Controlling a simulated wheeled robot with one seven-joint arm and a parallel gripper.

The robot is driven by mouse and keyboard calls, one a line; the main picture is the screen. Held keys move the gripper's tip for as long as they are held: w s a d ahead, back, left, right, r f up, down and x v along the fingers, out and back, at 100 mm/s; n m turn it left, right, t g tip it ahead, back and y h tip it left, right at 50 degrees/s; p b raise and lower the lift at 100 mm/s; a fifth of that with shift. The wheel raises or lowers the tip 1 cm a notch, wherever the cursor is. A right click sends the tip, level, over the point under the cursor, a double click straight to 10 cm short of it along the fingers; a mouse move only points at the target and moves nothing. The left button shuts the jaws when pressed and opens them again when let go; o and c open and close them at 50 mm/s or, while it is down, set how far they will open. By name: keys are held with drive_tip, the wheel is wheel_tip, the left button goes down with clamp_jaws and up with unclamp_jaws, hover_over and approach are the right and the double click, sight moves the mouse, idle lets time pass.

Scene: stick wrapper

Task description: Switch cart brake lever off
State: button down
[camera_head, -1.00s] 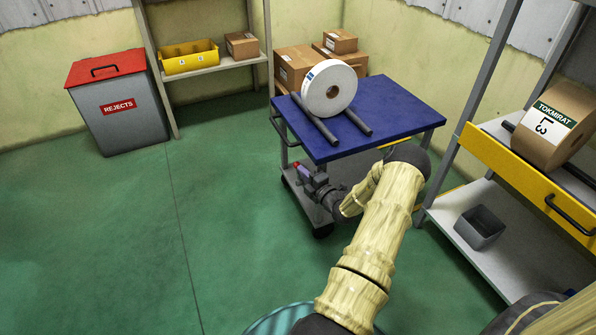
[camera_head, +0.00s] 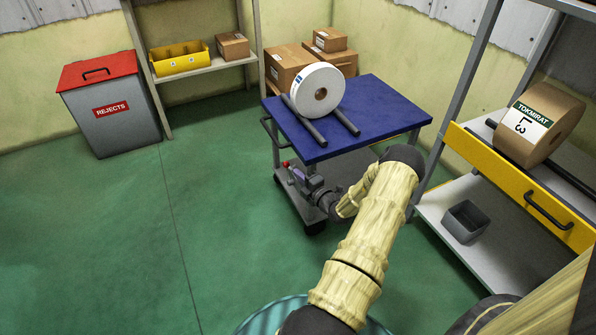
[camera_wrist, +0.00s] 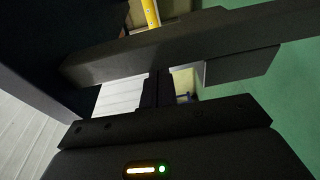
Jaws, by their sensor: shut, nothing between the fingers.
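The cart (camera_head: 385,106) has a blue top and a grey lower shelf (camera_head: 298,203). A small red piece (camera_head: 285,163), possibly the tip of the brake lever, shows at the cart's left end near the lower shelf. The rest of the lever is hidden or too small to tell. My gripper (camera_head: 297,174) is low at the cart's left side, beneath the top and close to the red piece. I cannot tell whether they touch. In the wrist view my dark fingers (camera_wrist: 160,88) are shut with nothing between them; the lever is not clear there.
A white roll (camera_head: 318,90) rests on two dark bars on the cart top. A rack with a yellow beam (camera_head: 500,177) holds a brown roll (camera_head: 540,123) at the right. A red-lidded rejects bin (camera_head: 110,110) stands back left. Green floor (camera_head: 120,240) is free at the left.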

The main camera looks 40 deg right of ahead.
drive_tip(key=s+a+r+p, duration=0.1)
drive_tip(key=s+p, duration=0.3)
drive_tip(key=s, duration=0.7)
drive_tip(key=shift+a+r, duration=0.15)
drive_tip(key=shift+r, duration=0.4)
drive_tip(key=shift+w, duration=0.1)
